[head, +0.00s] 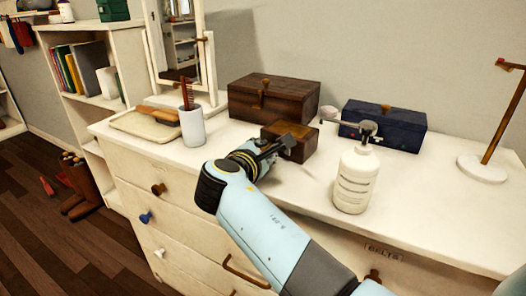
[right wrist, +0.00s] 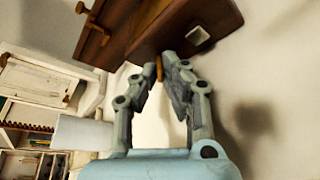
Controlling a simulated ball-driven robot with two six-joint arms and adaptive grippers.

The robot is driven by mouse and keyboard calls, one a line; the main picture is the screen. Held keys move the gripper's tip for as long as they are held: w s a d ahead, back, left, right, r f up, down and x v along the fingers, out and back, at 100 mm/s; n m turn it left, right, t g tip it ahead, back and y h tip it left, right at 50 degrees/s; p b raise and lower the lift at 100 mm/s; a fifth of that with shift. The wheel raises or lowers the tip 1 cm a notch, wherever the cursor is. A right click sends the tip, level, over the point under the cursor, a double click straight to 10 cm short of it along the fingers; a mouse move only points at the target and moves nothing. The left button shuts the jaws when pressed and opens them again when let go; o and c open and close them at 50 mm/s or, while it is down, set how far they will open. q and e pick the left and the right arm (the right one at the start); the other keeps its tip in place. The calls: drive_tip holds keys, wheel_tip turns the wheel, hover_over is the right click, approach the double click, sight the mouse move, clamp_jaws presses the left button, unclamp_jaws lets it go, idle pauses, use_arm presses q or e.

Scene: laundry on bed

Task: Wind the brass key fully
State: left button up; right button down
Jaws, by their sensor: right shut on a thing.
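A small brown wooden box (head: 299,152) sits on the white dresser top, in front of a larger dark wooden box. My right gripper (head: 284,143) is at the left end of the small box and partly covers it. In the right wrist view a small brass key (right wrist: 159,68) shows at the side of the wooden box (right wrist: 190,15). My right gripper (right wrist: 165,65) is shut on it, with its fingertips close to the box. Most of the key is hidden between the fingertips. My left gripper is in neither view.
A white bottle (head: 355,182) with a metal top stands right of my gripper. The larger wooden box (head: 275,98) and a dark blue box (head: 384,126) stand behind. A white cup (head: 191,128) and a tray (head: 143,122) are at left. The dresser's right front is clear.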

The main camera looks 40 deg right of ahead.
drive_tip(key=shift+f+m+b, duration=0.1)
drive_tip(key=shift+m+b, duration=0.25)
drive_tip(key=shift+m, duration=0.05)
idle(0.4)
drive_tip(key=c, duration=1.8)
unclamp_jaws()
drive_tip(key=shift+o, duration=0.2)
